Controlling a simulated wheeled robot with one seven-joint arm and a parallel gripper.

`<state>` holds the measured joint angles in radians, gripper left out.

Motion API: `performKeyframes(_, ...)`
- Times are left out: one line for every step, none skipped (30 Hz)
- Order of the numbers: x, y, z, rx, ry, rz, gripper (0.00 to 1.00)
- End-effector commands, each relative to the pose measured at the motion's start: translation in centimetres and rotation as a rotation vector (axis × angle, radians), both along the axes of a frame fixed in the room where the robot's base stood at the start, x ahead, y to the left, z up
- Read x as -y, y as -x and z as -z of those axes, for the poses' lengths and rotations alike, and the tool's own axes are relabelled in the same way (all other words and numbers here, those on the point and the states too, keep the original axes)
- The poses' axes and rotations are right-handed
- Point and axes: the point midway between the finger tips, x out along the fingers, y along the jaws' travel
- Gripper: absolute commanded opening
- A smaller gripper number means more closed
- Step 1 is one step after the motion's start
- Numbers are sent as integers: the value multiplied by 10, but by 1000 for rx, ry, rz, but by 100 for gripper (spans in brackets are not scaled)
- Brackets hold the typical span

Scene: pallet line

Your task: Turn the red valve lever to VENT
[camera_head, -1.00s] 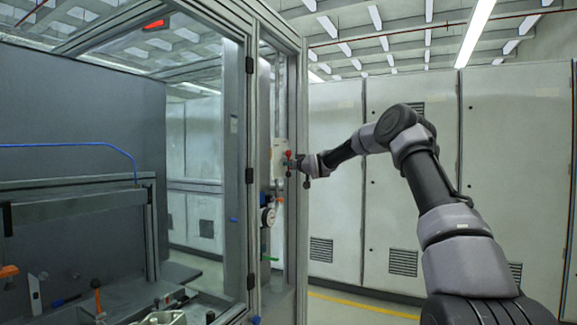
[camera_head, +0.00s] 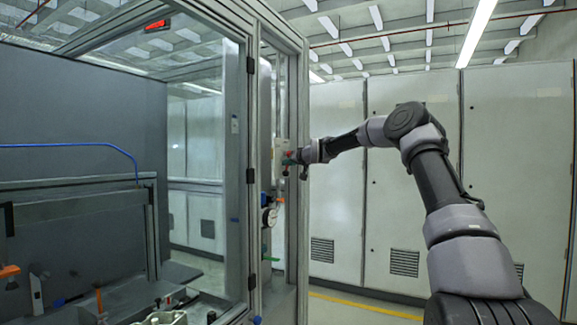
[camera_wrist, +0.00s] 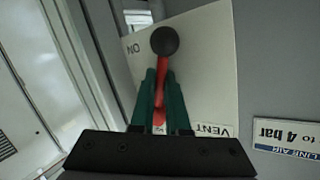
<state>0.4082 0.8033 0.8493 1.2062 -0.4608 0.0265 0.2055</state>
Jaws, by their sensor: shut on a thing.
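The red valve lever (camera_wrist: 160,75) has a black knob (camera_wrist: 165,41) at its end, towards the top of the wrist view. My gripper (camera_wrist: 163,78) has its green fingers on either side of the red shaft and is shut on it below the knob. The lever's pivot end is hidden by the fingers and gripper body. Behind it is a pale label plate (camera_wrist: 205,70) with ON at its upper left and VENT at its lower right. In the head view, my gripper (camera_head: 291,158) is at the plate on the cabinet post, and the lever is mostly hidden.
A round gauge (camera_head: 269,217) sits below the valve on the framed enclosure. A label reading "LINE AIR to 4 bar" (camera_wrist: 287,138) is right of the plate in the wrist view. Grey cabinets (camera_head: 415,190) stand behind my arm.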

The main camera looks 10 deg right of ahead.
Motion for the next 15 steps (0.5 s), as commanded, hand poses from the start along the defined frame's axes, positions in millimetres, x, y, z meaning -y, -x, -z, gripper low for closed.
performKeyframes(1,0,0,-21,-16,1,0)
performKeyframes(0,1,0,-32,-24,1,0)
performKeyframes(0,1,0,-46,-34,1,0)
performKeyframes(-1,2,-1,-55,-40,1,0)
performKeyframes(-1,2,-1,-64,-45,1,0)
performKeyframes(-1,3,-1,-73,-53,1,0)
performKeyframes(-2,3,-1,-79,-58,1,0)
performKeyframes(-2,3,-1,-85,-61,1,0)
performKeyframes(-2,3,-1,-91,-65,1,0)
performKeyframes(-2,3,-1,-95,-68,1,0)
performKeyframes(-2,3,-1,-96,-70,1,0)
performKeyframes(-2,3,-2,-99,-71,1,0)
performKeyframes(-2,4,-2,-101,-72,1,0)
performKeyframes(-2,4,-2,-101,-73,1,0)
performKeyframes(-2,4,-2,-102,-73,1,0)
